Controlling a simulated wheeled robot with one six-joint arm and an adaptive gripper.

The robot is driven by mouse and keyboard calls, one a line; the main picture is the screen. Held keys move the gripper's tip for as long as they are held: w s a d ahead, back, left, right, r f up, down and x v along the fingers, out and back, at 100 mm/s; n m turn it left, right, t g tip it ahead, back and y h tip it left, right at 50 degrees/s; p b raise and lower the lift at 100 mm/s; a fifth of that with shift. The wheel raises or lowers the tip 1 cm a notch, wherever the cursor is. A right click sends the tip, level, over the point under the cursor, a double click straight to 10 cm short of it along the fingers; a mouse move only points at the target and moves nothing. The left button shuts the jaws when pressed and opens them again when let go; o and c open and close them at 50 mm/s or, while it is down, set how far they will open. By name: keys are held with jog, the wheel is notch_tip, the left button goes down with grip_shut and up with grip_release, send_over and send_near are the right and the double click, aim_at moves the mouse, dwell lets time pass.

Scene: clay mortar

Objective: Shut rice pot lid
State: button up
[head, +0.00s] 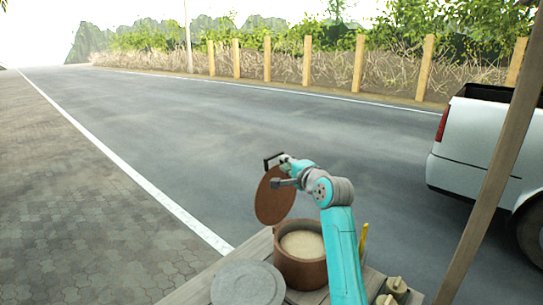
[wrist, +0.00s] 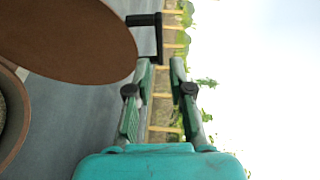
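The rice pot (head: 300,268) is brown and round, open at the top, with pale rice (head: 302,244) inside, on the table in the head view. Its rim also shows at the left edge of the wrist view (wrist: 18,125). The brown disc lid (head: 272,198) stands raised and steeply tilted above the pot's far left side; it fills the upper left of the wrist view (wrist: 65,40). Its black handle (wrist: 158,35) sticks out from the lid. My gripper (wrist: 161,66) is open, its fingertips close to the handle's end. Whether they touch is unclear.
A grey round lid or slab (head: 248,285) lies left of the pot on the wooden table (head: 192,292). Small lidded jars (head: 396,286) and a yellow stick (head: 363,240) stand at right. A wooden post (head: 490,195) rises at right. Air left of the raised lid is clear.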

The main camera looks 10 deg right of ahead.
aim_at(275, 157)
jog(key=x, duration=0.9)
grip_shut()
